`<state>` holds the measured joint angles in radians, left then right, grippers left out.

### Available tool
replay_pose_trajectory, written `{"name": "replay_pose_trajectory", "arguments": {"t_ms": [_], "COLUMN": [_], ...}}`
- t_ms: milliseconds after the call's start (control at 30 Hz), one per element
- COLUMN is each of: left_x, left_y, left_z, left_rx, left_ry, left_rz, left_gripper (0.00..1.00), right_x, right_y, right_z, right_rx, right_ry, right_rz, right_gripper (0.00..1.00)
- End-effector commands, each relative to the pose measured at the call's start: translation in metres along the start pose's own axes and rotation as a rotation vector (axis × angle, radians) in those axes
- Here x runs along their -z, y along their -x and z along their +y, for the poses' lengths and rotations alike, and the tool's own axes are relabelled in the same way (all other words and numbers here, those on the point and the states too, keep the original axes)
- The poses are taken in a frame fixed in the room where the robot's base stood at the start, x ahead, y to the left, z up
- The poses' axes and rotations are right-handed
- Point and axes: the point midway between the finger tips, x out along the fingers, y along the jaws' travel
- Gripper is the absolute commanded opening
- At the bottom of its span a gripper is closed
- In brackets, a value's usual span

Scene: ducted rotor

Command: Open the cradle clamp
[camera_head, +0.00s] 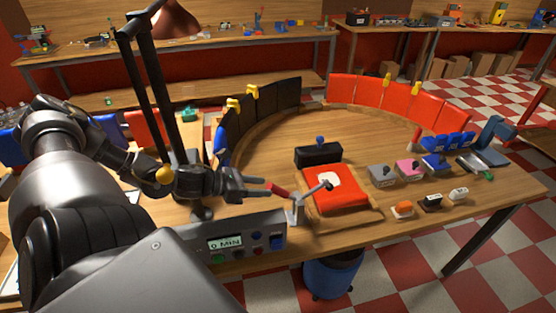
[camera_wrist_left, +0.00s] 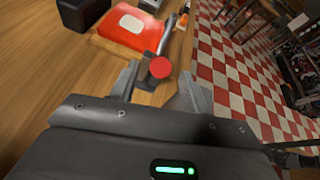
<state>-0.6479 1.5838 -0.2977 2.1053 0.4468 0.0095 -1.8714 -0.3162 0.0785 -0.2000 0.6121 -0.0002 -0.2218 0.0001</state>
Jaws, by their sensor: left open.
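The cradle clamp (camera_head: 298,208) is a grey metal toggle with a red-tipped lever (camera_head: 277,189). It stands at the near left corner of a red block with a white patch (camera_head: 350,200), and its dark arm reaches over the block. My left gripper (camera_head: 266,187) is open just left of the lever. In the left wrist view the lever's round red end (camera_wrist_left: 160,67) shows between my open fingertips (camera_wrist_left: 160,85); I cannot tell whether they touch it. The red block also shows there (camera_wrist_left: 130,30). My right gripper is not in view.
A grey control box with a display (camera_head: 262,250) sits below my left gripper. A black block (camera_head: 318,155) stands behind the red block. Black panels (camera_head: 262,108) and red panels (camera_head: 385,98) curve around the table (camera_head: 375,140). Small coloured blocks (camera_head: 409,167) stand at right.

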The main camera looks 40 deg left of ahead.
Motion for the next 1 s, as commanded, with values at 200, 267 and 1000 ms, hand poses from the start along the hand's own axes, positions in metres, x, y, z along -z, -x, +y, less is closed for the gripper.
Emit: {"name": "replay_pose_trajectory", "arguments": {"t_ms": [200,267,1000], "left_x": [0.004,0.003,0.002], "left_y": [-0.03,-0.037,-0.06], "left_z": [0.002,0.001,0.001], "left_rx": [-0.004,-0.002,-0.004], "left_ry": [-0.001,-0.002,0.0], "left_rz": [-0.008,-0.009,0.001], "left_gripper": [0.47,0.47,0.47], "right_x": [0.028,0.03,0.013], "right_y": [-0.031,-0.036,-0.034], "right_z": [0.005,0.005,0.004], "right_rx": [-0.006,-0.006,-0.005], "right_ry": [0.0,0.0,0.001], "right_rz": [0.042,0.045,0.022], "right_gripper": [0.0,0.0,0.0]}}
